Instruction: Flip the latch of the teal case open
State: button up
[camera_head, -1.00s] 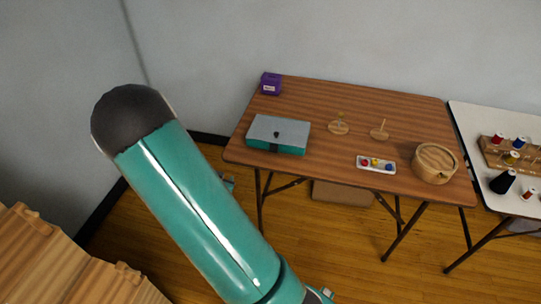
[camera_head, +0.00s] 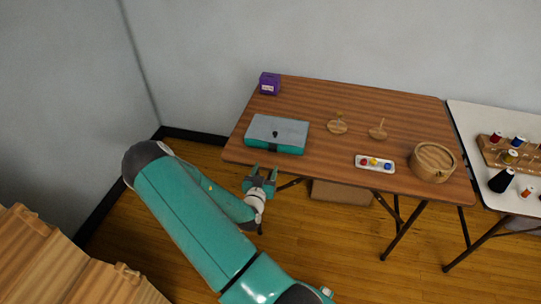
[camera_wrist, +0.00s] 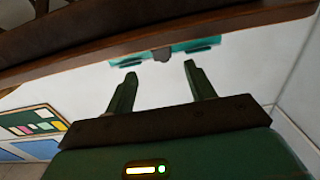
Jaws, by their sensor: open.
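The teal case (camera_head: 277,134) lies on the left part of the brown folding table, with a grey lid and a small dark latch (camera_head: 275,134) at its front. Its teal front, with the dark latch in the middle, also shows in the wrist view (camera_wrist: 180,49). My gripper (camera_head: 262,171) is in front of the table's near left edge, apart from the case and close below it in the head view.
The brown table (camera_head: 330,108) also bears a purple box (camera_head: 269,83), two wooden stands, a white tray (camera_head: 375,163) of coloured items and a round wooden box (camera_head: 433,162). A white table (camera_head: 480,122) with thread spools adjoins it. The table edge (camera_wrist: 150,38) crosses the wrist view.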

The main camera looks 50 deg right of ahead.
aim_at(272, 152)
jog(key=x, duration=0.8)
jog(key=shift+w+d, duration=0.1)
jog(key=shift+w, duration=0.05)
jog(key=shift+c, duration=0.4)
jog(key=c, duration=0.9)
